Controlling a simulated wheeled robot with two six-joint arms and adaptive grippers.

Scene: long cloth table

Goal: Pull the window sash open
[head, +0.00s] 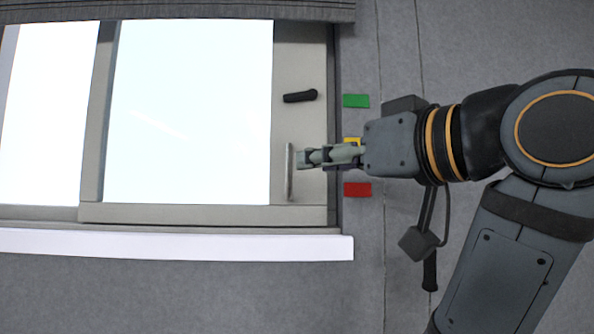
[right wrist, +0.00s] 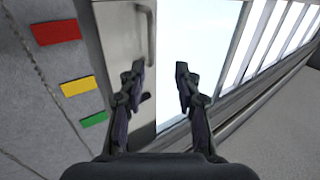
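The window sash (head: 98,130) is a grey frame around a bright pane, and it also shows in the right wrist view (right wrist: 120,30). A pale vertical bar handle (head: 290,185) is on its right stile; in the right wrist view the bar (right wrist: 151,30) appears near the left fingertip. A black latch (head: 300,96) sits above the bar. My right gripper (head: 304,158) reaches in from the right, its tips at the bar. In the right wrist view the fingers (right wrist: 160,70) are apart with nothing clamped. Whether they touch the bar is unclear. My left gripper is not in view.
Green (head: 356,101), yellow (head: 352,141) and red (head: 357,190) tags are on the grey wall beside the frame. A white sill (head: 180,245) runs below the window. A dark blind (head: 180,10) hangs along the top. Another bright pane (head: 45,110) is at left.

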